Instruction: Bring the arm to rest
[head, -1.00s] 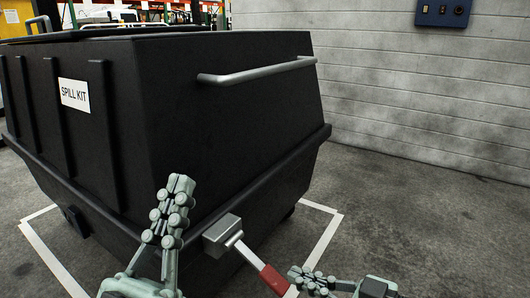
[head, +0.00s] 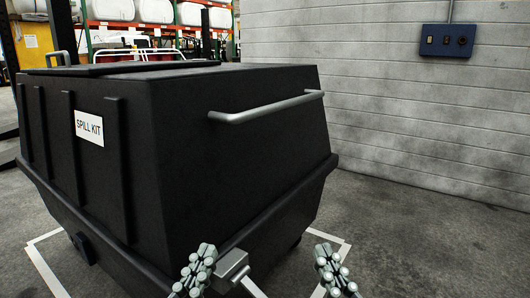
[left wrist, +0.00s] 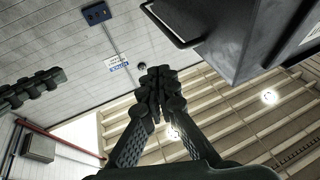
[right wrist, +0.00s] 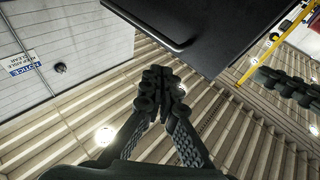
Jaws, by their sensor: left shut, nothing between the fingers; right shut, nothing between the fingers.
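My left gripper (head: 197,268) is shut and empty at the bottom of the head view, in front of the lower corner of the black spill kit bin (head: 230,160). My right gripper (head: 328,262) is shut and empty to its right, in front of the floor beside the bin. Closed fingers fill the middle of the left wrist view (left wrist: 160,90) and of the right wrist view (right wrist: 163,85). Both point upward, with the ceiling behind them. A grey metal block (head: 232,264) on the bin's lower corner is partly behind my left gripper.
The bin has a grey handle bar (head: 265,107) and stands within white floor lines (head: 45,262). A block wall (head: 390,110) with a blue switch box (head: 447,40) is at the right. Shelving (head: 160,32) stands behind. Open floor (head: 430,240) lies at right.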

